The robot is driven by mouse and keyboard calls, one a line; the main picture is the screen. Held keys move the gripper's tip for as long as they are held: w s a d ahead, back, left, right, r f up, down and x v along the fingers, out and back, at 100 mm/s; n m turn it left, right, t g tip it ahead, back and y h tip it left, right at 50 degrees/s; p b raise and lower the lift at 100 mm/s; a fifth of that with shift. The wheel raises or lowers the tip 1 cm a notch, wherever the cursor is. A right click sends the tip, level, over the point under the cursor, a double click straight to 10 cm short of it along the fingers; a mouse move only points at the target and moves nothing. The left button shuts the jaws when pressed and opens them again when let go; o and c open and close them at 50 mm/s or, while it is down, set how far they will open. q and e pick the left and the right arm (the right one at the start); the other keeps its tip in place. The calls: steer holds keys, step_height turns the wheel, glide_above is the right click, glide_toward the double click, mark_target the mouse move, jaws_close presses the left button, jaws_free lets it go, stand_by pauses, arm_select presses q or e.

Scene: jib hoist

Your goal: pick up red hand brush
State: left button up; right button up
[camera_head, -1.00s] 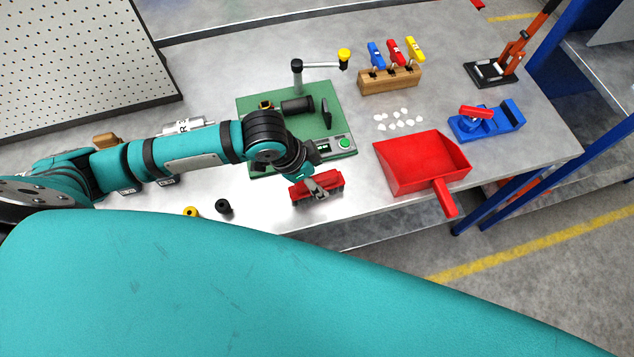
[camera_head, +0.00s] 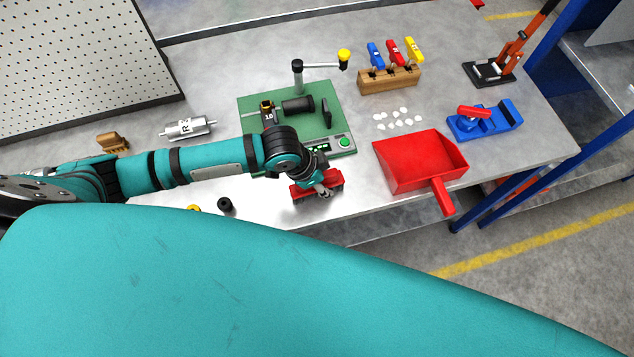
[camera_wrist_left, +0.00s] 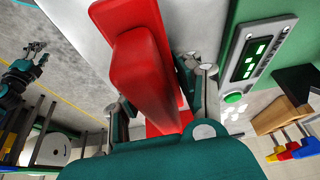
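The red hand brush (camera_head: 302,191) lies on the workbench near its front edge, partly covered by my left gripper (camera_head: 326,190), which is over it from above. In the left wrist view, the brush (camera_wrist_left: 145,65) reaches down between the two fingers of my left gripper (camera_wrist_left: 160,95). The fingers stand apart, one on each side of the brush; firm contact on both sides does not show. My right gripper (camera_wrist_left: 36,50) appears small at the upper left of the left wrist view, away from the brush; its opening is too small to judge.
A red dustpan (camera_head: 415,160) lies right of the brush. A green fixture plate (camera_head: 345,105) with a crank is just behind. White pieces (camera_head: 398,120), a blue clamp device (camera_head: 485,120) and a wooden tool block (camera_head: 390,81) stand farther right. A black knob (camera_head: 225,204) lies left.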

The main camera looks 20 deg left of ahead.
arm_select(q)
steer(key=c, duration=0.4)
steer(key=shift+c, duration=0.3)
steer(key=shift+r, duration=0.15)
steer(key=shift+r+b, duration=0.3)
steer(key=shift+r, duration=0.3)
steer(key=shift+b+v, duration=0.45)
steer(key=shift+v, duration=0.55)
steer(key=shift+s+a+r+b, duration=0.85)
steer(key=shift+s+a, duration=0.55)
steer(key=shift+s, duration=6.2)
steer(key=w+a+r+n+y+b, duration=0.1)
steer(key=w+r+n, duration=0.4)
steer(key=w, duration=0.5)
steer(key=w+a+r+n+t+y+b, duration=0.1)
steer(key=w+a+r+n+y+b, duration=0.1)
steer(key=w+r+n, duration=0.3)
steer(key=w+a+r, duration=0.1)
steer(key=w+r, duration=0.3)
steer(key=w, duration=0.1)
steer(key=shift+w+a+t, duration=0.3)
steer(key=shift+w+a, duration=0.05)
steer(key=shift+w, duration=0.05)
